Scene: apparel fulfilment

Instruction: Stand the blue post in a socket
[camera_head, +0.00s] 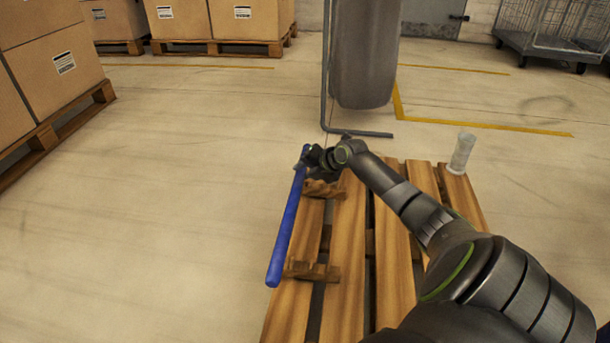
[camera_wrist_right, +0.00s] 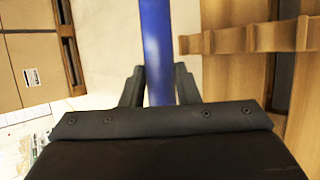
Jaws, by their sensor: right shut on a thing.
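The blue post (camera_head: 287,228) is a long, plain rod, lying lengthwise along the left edge of the wooden pallet (camera_head: 348,240). My right gripper (camera_head: 309,157) is shut on it close to its far end. In the right wrist view the post (camera_wrist_right: 157,50) runs between the two fingers of the gripper (camera_wrist_right: 159,80). I cannot tell whether the post touches the wooden supports beside it. A pale, upright tube (camera_head: 461,153) stands on the pallet's far right corner; it may be a socket. My left gripper is not in view.
Two notched wooden supports, a far one (camera_head: 324,189) and a near one (camera_head: 312,271), sit on the pallet. A grey hanging cylinder (camera_head: 364,50) and its metal stand (camera_head: 326,70) are behind it. Stacked cartons (camera_head: 55,65) stand at left. Floor left of the pallet is clear.

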